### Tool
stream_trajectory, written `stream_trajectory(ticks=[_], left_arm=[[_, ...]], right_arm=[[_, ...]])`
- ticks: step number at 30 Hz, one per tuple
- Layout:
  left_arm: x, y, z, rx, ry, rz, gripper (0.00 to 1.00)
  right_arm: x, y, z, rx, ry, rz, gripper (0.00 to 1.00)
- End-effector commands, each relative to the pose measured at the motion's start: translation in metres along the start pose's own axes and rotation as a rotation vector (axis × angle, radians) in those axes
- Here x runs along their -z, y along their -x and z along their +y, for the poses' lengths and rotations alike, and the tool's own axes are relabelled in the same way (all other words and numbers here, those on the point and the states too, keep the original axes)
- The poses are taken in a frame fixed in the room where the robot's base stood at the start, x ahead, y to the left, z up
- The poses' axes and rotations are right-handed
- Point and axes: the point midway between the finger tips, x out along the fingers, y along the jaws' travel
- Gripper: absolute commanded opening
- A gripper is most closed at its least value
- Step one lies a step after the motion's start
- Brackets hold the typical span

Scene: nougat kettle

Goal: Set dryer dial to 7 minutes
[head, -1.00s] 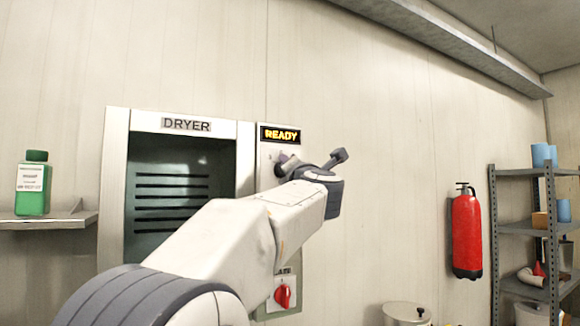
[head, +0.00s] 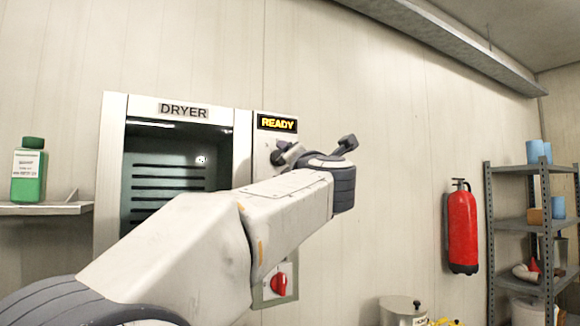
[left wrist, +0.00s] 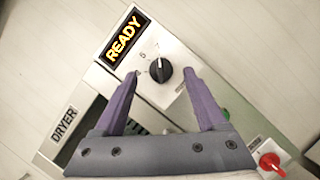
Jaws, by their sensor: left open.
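The dryer (head: 240,160) has a control panel (head: 261,150) on its right side, with a lit "READY" display (head: 277,123). In the left wrist view, the dial (left wrist: 160,71) is a round black knob with a light pointer mark near its top edge. My left gripper (left wrist: 162,78) is open, with a purple finger on either side of the dial in that view. Contact cannot be told. My right gripper is out of view.
A red rotary switch (head: 279,284) sits low on the panel. A green bottle (head: 28,172) stands on a wall shelf (head: 45,209) at left. A fire extinguisher (head: 461,228) and a storage rack (head: 489,240) are at right. The wall between the panel and the extinguisher is bare.

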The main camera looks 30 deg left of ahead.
Motion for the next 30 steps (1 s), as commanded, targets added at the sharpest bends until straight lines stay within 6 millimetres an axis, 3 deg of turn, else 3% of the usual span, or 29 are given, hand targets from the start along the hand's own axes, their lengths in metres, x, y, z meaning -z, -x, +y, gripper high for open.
stream_trajectory(ticks=[3, 9, 26, 29, 30], left_arm=[[0.002, 0.025, -0.004, 0.003, 0.003, -0.004, 0.74], [0.001, 0.044, -0.002, 0.002, 0.001, -0.002, 0.74], [0.000, 0.046, -0.001, 0.001, -0.004, -0.001, 0.74], [-0.002, 0.045, -0.015, 0.016, -0.075, -0.032, 0.74], [-0.004, 0.044, -0.029, 0.030, -0.138, -0.061, 0.74]], right_arm=[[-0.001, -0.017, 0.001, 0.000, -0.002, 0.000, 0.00], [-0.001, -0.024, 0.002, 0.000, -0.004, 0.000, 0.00], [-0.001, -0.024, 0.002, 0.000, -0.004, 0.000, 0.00], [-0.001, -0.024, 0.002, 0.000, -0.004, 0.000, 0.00], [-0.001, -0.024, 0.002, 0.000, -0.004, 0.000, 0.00]])
